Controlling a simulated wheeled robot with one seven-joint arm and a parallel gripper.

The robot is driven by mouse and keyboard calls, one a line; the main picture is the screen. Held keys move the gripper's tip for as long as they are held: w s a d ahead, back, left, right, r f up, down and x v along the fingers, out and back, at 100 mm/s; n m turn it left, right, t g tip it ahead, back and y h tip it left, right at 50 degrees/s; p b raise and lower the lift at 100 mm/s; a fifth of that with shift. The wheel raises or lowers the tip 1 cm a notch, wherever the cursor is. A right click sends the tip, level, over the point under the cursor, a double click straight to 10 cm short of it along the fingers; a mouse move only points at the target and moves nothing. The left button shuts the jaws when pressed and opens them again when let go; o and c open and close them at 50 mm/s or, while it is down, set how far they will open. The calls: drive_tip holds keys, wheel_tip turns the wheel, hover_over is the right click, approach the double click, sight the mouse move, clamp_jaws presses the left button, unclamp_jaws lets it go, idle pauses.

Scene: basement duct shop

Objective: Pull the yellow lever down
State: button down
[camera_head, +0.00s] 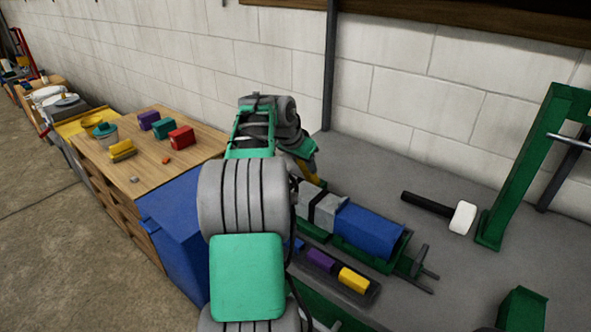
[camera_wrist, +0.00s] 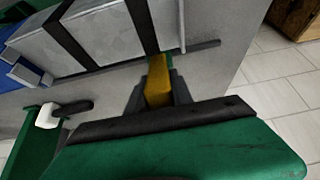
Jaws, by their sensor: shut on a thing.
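The yellow lever (camera_wrist: 158,78) stands between the two dark fingers of my gripper (camera_wrist: 157,92) in the wrist view. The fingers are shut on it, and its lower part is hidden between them. In the head view a short piece of the yellow lever (camera_head: 310,173) shows below the green end of my arm, beside the grey housing (camera_head: 318,208) of a machine. My fingers are hidden in that view by my own arm.
A blue cylinder (camera_head: 368,232) adjoins the housing. A tray (camera_head: 330,276) with purple and yellow blocks lies in front. A black-handled mallet (camera_head: 463,217) and a green frame (camera_head: 530,165) are to the right. A wooden bench (camera_head: 150,185) with coloured blocks is left.

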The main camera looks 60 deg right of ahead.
sight(300, 161)
drive_tip(key=shift+w+a+f, duration=0.15)
drive_tip(key=shift+a+f, duration=0.25)
drive_tip(key=shift+a, duration=0.2)
drive_tip(key=c, duration=1.1)
unclamp_jaws()
drive_tip(key=shift+r, duration=0.15)
drive_tip(key=v, duration=0.7)
drive_tip(key=shift+w+a+r, duration=0.1)
drive_tip(key=shift+a+r, duration=0.1)
drive_tip(key=shift+r, duration=0.1)
